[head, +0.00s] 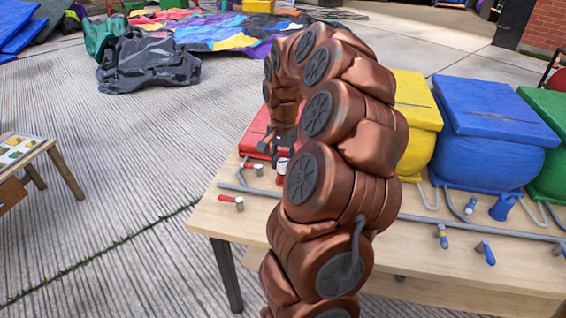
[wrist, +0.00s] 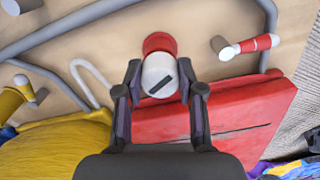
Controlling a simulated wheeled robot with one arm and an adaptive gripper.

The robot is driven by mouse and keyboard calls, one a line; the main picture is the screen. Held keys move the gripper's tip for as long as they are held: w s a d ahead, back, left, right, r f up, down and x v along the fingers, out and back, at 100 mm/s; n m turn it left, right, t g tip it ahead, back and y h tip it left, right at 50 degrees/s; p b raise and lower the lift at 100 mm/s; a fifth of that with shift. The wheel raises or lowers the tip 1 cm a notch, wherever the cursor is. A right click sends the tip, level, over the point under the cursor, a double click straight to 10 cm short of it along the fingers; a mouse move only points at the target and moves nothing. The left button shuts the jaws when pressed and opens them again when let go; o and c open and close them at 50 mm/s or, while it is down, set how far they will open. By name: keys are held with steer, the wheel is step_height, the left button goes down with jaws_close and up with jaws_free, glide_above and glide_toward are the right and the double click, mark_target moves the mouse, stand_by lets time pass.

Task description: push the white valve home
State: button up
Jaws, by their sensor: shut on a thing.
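The white valve (wrist: 158,72) is a round white cap with a dark slot across its face, beside a red collar (wrist: 160,43) in the wrist view. My gripper (wrist: 162,90) has one dark finger on each side of the white valve and is shut on it. In the head view the white valve (head: 282,162) shows small at the edge of my copper arm, above the tabletop. My gripper (head: 275,145) is partly hidden by the arm there. Whether the valve is fully seated in the red collar I cannot tell.
A red block (head: 256,133) sits close by; yellow (head: 420,115), blue (head: 490,130) and green (head: 550,165) ones stand right. Grey pipes (head: 430,218) and red-striped (head: 231,201) and blue-handled (head: 486,252) fittings lie on the wooden table (head: 460,278).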

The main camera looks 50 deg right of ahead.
steer(key=shift+f, duration=0.45)
steer(key=o, duration=1.1)
step_height(320, 180, up, 12)
stand_by(0.3)
